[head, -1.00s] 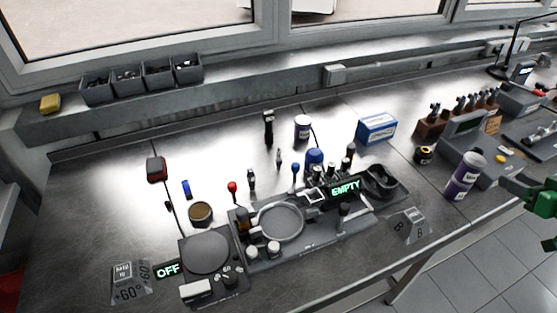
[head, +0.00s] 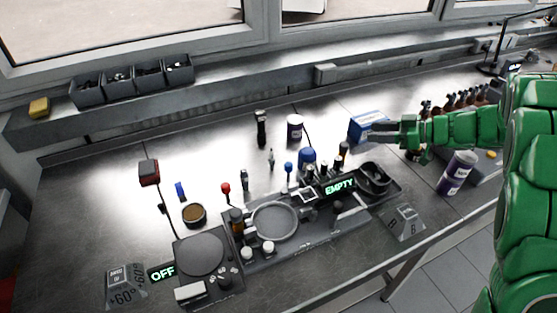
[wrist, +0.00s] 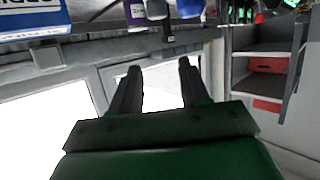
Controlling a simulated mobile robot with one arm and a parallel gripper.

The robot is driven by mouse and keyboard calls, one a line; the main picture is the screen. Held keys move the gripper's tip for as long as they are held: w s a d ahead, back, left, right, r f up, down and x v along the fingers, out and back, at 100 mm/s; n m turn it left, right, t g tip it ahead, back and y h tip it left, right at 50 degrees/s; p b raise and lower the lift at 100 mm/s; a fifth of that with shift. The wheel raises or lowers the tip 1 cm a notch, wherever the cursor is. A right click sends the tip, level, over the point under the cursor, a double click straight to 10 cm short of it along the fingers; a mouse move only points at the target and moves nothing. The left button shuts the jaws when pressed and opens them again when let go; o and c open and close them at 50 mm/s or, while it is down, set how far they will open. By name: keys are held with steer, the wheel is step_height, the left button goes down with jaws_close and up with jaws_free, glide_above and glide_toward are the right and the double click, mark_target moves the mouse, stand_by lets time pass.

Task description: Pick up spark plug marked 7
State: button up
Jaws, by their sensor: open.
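No marking 7 is legible in any view, so I cannot tell which thing is the spark plug marked 7. Small upright pieces, such as a slim grey one (head: 271,158) and a dark one (head: 244,181), stand behind the station, too small to identify. My gripper (head: 378,133) reaches in from the right, above the bench beside the blue and white box (head: 366,124). In the wrist view my gripper's two fingers (wrist: 158,78) are apart with nothing between them.
A station with a round dish (head: 275,220) and an "EMPTY" display (head: 340,187) fills the middle front. A hotplate (head: 200,255) reads "OFF". A purple can (head: 456,172) stands at right, below my arm. A row of dark-topped pieces (head: 462,100) is partly hidden behind my arm.

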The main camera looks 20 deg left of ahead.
mark_target(271, 159)
steer(key=s+a+f+n+g, duration=0.1)
steer(key=a+g, duration=0.1)
steer(key=a, duration=0.3)
steer(key=s+a+f+n+g, duration=0.1)
steer(key=s+a+n+g, duration=0.1)
steer(key=a, duration=0.3)
steer(key=s+a+f+n+g, duration=0.1)
steer(key=a+n+g, duration=0.1)
steer(key=a, duration=0.4)
steer(key=shift+s+a+g+h, duration=0.1)
steer(key=shift+s+g+h, duration=0.2)
steer(key=shift+s+g, duration=0.1)
steer(key=shift+x, duration=5.75)
steer(key=shift+w, duration=0.1)
jaws_close()
